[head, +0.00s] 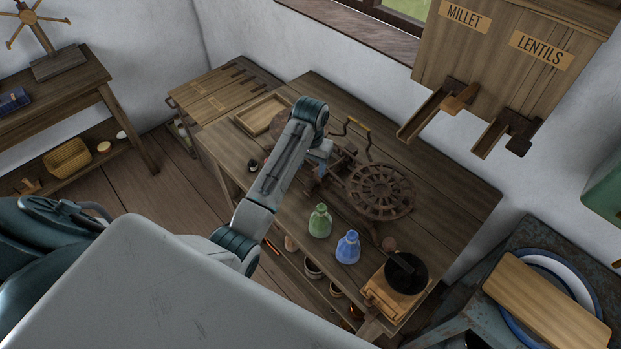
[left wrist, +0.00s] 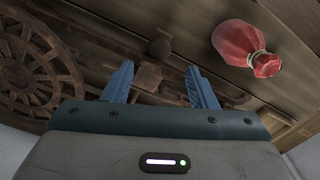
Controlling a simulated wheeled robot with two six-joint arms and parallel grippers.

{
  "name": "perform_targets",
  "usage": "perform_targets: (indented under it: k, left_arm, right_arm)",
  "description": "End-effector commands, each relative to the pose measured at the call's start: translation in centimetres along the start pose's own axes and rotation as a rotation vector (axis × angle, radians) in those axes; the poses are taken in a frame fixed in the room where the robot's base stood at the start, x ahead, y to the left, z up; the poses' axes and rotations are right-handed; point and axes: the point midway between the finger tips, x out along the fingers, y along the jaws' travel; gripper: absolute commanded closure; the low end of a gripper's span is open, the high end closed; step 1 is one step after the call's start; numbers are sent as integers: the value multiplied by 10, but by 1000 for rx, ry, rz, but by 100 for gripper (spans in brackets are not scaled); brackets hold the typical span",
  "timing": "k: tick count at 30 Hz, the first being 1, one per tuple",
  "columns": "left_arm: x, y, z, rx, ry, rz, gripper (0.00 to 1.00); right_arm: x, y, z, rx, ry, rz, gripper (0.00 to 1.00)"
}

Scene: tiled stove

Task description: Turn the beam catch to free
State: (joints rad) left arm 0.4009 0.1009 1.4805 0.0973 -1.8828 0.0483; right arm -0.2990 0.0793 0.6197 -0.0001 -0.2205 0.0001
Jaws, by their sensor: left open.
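A dark wooden mechanism with a spoked wheel (head: 380,190) lies on the workbench. In the left wrist view the wheel (left wrist: 45,75) is at the left, and a dark beam-like part (left wrist: 145,75) runs behind my fingers. My right gripper is out of view.
A black pan-like object (head: 406,273) is at the front right, a wooden tray (head: 262,114) at the back left. Bins hang behind.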

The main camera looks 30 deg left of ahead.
Motion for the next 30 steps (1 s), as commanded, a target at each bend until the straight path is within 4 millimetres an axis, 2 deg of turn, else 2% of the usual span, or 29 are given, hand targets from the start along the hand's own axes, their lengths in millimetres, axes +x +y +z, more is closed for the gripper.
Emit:
perform_targets:
  k: [1,6,12,23,24,30]
  left_arm:
    - [8,0,1,0,-5,0,48]
    - [40,0,1,0,-4,1,48]
    - [66,0,1,1,-2,1,48]
    - [74,0,0,1,1,0,48]
    - [74,0,0,1,1,0,50]
    - [74,0,0,1,1,0,89]
  right_arm:
    - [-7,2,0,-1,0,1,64]
    - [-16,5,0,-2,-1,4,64]
    - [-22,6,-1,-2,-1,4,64]
    - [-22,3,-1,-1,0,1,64]
    - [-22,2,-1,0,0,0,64]
    - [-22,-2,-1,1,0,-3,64]
